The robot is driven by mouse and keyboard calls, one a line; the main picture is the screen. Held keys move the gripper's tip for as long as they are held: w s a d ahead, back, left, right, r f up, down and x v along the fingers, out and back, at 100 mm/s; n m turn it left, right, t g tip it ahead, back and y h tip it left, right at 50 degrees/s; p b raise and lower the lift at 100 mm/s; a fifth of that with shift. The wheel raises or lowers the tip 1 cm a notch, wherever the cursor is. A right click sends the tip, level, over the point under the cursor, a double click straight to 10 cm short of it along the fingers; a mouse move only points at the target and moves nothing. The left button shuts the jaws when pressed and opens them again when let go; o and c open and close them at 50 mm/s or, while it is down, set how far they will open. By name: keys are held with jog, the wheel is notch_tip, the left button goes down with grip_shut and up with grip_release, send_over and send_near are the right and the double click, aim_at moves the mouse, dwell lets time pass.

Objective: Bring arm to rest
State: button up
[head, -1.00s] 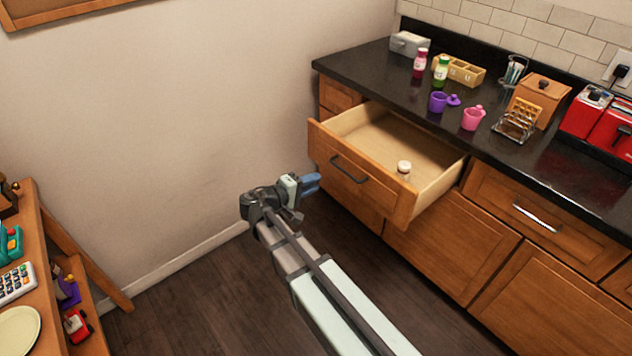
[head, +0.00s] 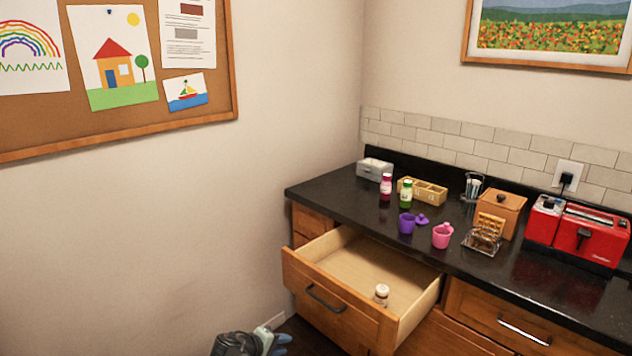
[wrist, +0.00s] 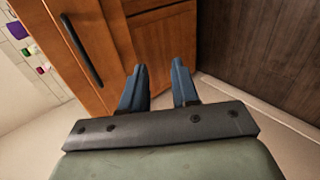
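My gripper (wrist: 158,88) shows in the wrist view with its two blue fingers apart and nothing between them. In the head view only the top of my gripper (head: 270,342) shows at the bottom edge, below and left of the open drawer (head: 318,312). It is apart from the drawer front. The rest of my arm is out of the head view. In the wrist view the fingers point toward wooden cabinet fronts (wrist: 165,45) and the dark floor (wrist: 245,50).
The open drawer juts from the counter (head: 340,197) and holds a small bottle (head: 381,295).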

jog(key=s+d+f+m+g+y, duration=0.1)
jog(key=s+d+f+g+y, duration=0.2)
jog(key=s+f, duration=0.55)
jog(key=s+d+f+m+g+y, duration=0.15)
jog(key=s+f+g, duration=0.25)
jog(key=s+f, duration=0.4)
jog(key=s+d+f+m+g+y, duration=0.1)
jog(key=s+d+f+m+g, duration=0.1)
jog(key=s+d+f, duration=0.3)
jog(key=s+d+f+m+g+y, duration=0.1)
jog(key=s+d+f, duration=0.4)
jog(key=s+d, duration=0.5)
jog(key=s+d+f+m+g+y, duration=0.1)
jog(key=s+d+f+m+g, duration=0.3)
jog(key=s+d, duration=0.3)
jog(key=shift+s+d+f+g, duration=0.35)
jog(key=shift+s+f, duration=0.45)
jog(key=shift+s, duration=0.35)
